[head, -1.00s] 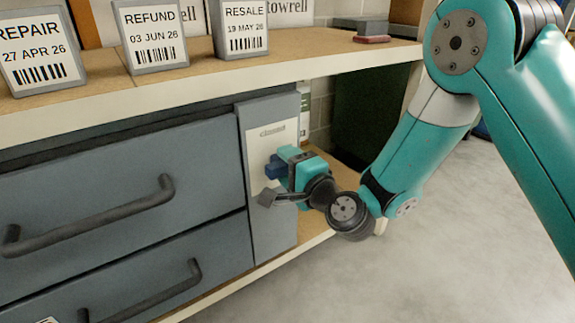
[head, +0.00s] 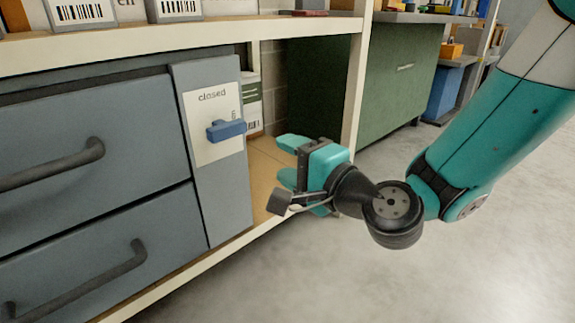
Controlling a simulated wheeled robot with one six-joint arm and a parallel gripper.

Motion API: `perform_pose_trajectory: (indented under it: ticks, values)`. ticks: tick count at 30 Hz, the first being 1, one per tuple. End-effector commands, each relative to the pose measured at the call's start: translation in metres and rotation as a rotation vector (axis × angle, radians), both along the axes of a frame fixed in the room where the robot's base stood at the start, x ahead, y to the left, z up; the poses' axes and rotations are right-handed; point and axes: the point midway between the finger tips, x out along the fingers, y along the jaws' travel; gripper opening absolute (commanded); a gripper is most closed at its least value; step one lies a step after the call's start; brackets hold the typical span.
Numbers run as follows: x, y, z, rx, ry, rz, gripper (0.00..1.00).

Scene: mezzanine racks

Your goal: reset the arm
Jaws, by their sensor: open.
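The blue handle lies across a pale label plate (head: 205,104) marked "closed" on the grey cabinet's side panel (head: 222,190). My arm reaches in from the upper right, with its wrist low in the middle of the view.
Two grey drawers with dark bar handles (head: 70,165) fill the left. A cream shelf post (head: 357,90) stands just behind my gripper. A green cabinet (head: 400,75) and a blue bin (head: 447,90) are farther back. Bare concrete floor (head: 470,240) lies to the right.

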Motion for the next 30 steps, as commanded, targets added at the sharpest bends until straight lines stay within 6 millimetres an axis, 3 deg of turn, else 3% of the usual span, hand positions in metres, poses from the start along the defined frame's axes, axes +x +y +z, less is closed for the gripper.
perform_pose_trajectory:
  ticks: [13,17,23,26,30]
  values:
    - [-0.007,0.008,0.002,-0.004,-0.003,0.025,0.53]
    - [-0.016,0.011,0.022,-0.08,-0.033,0.092,0.53]
    - [-0.063,0.005,0.072,-0.446,-0.146,0.371,0.53]
    - [-0.092,-0.014,0.088,-0.672,-0.187,0.528,0.53]
    - [-0.13,-0.055,0.104,-0.957,-0.194,0.722,0.53]
